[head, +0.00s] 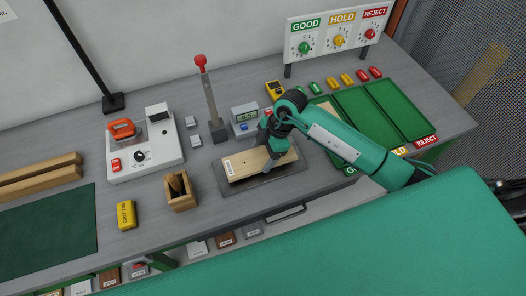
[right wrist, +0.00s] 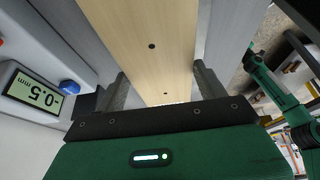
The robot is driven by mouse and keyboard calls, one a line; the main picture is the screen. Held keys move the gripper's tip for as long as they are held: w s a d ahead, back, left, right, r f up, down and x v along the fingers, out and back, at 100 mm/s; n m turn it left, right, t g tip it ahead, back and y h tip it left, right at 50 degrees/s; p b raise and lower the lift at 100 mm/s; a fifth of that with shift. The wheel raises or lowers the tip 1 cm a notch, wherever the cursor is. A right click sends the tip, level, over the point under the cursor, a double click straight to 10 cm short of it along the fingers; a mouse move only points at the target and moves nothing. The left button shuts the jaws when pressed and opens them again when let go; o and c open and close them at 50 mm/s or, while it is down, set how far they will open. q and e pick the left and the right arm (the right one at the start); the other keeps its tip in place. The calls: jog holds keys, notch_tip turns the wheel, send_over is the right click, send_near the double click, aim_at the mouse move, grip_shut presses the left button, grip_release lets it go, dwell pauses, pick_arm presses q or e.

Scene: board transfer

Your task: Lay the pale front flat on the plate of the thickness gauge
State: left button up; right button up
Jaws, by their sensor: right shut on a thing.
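The pale front (head: 245,164) is a light wood board with small dark holes and a white label at its left end. It lies level, lengthwise over the dark plate (head: 249,189) of the thickness gauge in the head view. Whether it touches the plate or hangs just above it, I cannot tell. My right gripper (head: 276,153) is shut on the board near its right end. In the right wrist view the pale front (right wrist: 150,45) runs between the two fingers of my right gripper (right wrist: 162,90). The gauge display (right wrist: 35,94) shows 0.5 mm. My left gripper is not in view.
Behind the plate stands a grey post with a red knob (head: 200,63). Left are a white device with an orange handle (head: 122,128), a wooden holder (head: 181,203) and a yellow block (head: 126,215). Green trays (head: 398,113) lie right, below the GOOD, HOLD, REJECT sign (head: 337,38).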

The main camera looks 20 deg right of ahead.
jog(key=shift+f+b, duration=0.45)
jog(key=shift+f, duration=0.45)
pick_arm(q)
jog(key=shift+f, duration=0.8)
pick_arm(e)
jog(key=shift+f, duration=0.15)
jog(key=o, duration=1.2)
jog(key=shift+c, duration=0.2)
pick_arm(q)
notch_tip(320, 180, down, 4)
jog(key=b, duration=0.3)
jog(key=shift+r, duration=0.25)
pick_arm(e)
jog(key=v, duration=1.4)
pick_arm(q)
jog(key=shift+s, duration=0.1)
pick_arm(e)
jog(key=shift+s+f, duration=0.1)
jog(key=shift+f, duration=0.1)
